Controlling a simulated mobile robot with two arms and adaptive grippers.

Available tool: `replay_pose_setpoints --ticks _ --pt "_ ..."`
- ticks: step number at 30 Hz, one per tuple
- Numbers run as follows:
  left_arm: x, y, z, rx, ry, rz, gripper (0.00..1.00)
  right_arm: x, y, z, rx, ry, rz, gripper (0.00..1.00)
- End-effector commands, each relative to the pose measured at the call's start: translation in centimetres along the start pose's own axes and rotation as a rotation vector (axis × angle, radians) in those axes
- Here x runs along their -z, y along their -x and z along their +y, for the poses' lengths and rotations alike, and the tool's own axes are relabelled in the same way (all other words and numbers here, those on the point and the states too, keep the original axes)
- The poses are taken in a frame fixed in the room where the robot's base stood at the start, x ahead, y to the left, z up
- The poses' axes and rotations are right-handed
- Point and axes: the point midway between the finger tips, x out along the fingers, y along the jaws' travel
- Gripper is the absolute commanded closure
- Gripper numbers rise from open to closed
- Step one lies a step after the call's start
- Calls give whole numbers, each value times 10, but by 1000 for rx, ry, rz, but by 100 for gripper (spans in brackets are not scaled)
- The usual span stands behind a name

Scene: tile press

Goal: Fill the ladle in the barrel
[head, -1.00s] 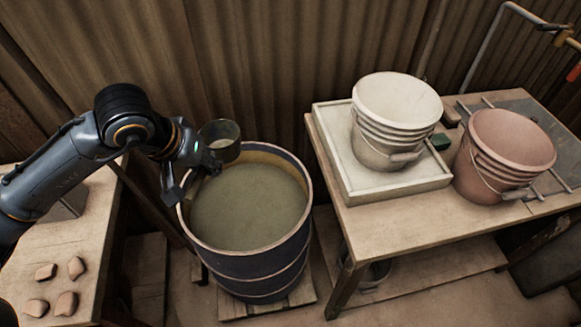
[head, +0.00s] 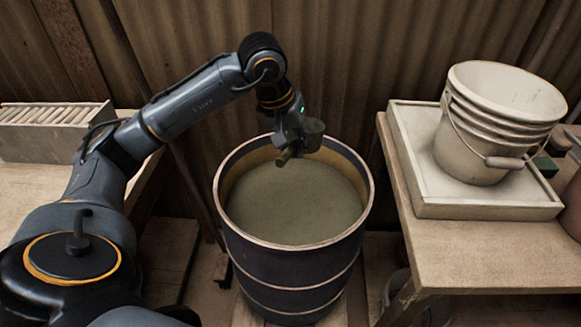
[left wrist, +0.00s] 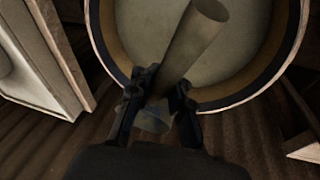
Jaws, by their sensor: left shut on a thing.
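The barrel (head: 290,268) is dark with pale hoops and stands open, holding a greyish-green liquid (head: 290,208). My left gripper (head: 292,143) is over the back part of its opening, shut on the ladle. The ladle's cup (head: 313,134) is at the gripper's right, above the liquid near the back rim. In the left wrist view the handle (left wrist: 190,42) passes between the fingers (left wrist: 165,86), with the barrel's rim (left wrist: 296,52) around. The cup's inside is hidden. My right gripper is not in view.
A table at right holds a shallow tray (head: 490,209) with a cream bucket (head: 480,125); a reddish bucket (head: 573,205) is cut off at the edge. A box of tiles (head: 55,133) is on the left bench. A corrugated wall (head: 350,60) stands close behind the barrel.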

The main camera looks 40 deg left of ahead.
Motion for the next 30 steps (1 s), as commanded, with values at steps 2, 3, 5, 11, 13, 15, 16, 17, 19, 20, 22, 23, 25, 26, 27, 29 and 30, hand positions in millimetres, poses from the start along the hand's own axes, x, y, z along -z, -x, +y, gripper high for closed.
replay_pose_setpoints --ticks 2,3,5,11,13,15,16,17,19,20,22,23,25,26,27,29,30 --pt "1 -10 -8 2 22 0 100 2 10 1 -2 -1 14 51" --pt "2 -12 -10 3 30 -2 100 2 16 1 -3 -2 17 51" --pt "3 -13 -13 4 39 -5 100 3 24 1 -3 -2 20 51" --pt "4 -16 -16 5 52 -23 100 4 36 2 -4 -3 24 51" --pt "4 -20 -17 6 56 -39 100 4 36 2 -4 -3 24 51" --pt "4 -27 -18 7 58 -62 100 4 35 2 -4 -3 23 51" --pt "4 -30 -18 8 61 -74 100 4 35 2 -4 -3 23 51" --pt "4 -34 -19 9 63 -85 100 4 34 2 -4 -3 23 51" --pt "4 -43 -21 11 69 -115 100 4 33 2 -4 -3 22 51" --pt "4 -46 -21 11 71 -127 100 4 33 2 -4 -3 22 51" --pt "4 -54 -23 14 77 -155 100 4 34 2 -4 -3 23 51" --pt "4 -58 -24 15 79 -167 100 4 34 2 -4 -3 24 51" --pt "4 -66 -25 17 83 -196 100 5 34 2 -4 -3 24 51" --pt "4 -70 -26 18 87 -208 100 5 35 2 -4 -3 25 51" --pt "4 -75 -27 18 90 -224 100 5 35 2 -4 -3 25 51" --pt "5 -82 -28 19 94 -248 100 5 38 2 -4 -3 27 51" --pt "5 -87 -29 21 98 -265 100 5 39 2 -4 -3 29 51"
